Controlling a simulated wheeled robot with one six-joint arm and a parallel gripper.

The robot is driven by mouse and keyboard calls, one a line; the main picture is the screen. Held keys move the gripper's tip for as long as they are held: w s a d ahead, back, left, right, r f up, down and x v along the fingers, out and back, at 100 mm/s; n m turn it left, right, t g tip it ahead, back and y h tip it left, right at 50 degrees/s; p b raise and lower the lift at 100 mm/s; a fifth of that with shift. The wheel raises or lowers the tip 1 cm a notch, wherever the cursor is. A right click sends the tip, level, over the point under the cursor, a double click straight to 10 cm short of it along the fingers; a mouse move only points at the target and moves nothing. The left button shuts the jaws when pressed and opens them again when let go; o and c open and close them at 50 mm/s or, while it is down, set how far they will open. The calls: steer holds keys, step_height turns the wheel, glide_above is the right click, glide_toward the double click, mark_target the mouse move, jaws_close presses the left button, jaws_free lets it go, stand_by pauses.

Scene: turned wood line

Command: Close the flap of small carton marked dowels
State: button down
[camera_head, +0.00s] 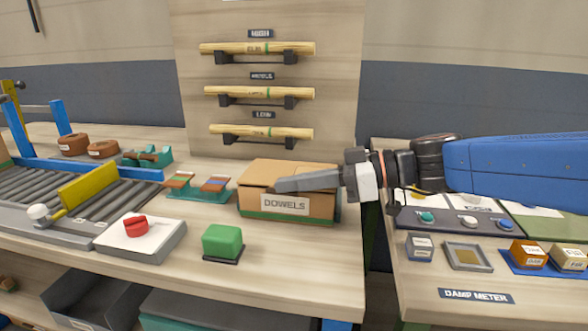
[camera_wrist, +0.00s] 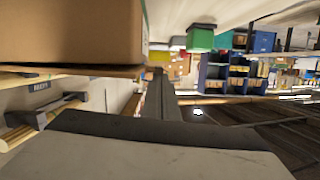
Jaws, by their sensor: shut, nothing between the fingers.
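The small carton marked DOWELS (camera_head: 262,204) is a brown box with a green strip along its base, standing at the right end of the wooden bench. Its top flap (camera_head: 268,168) looks about flat in the head view; whether it lies fully down is hard to tell. My gripper (camera_head: 278,186) comes in from the right, shut and empty, with its fingers across the carton's front upper edge. Contact cannot be made out. In the wrist view a brown carton side (camera_wrist: 70,35) fills the upper left beside my fingers (camera_wrist: 158,85).
A green rack (camera_head: 198,188) is left of the carton. A pegboard with three dowels (camera_head: 260,92) stands behind.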

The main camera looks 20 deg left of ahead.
steer(key=shift+s+f, duration=0.1)
steer(key=shift+f, duration=0.3)
stand_by(0.4)
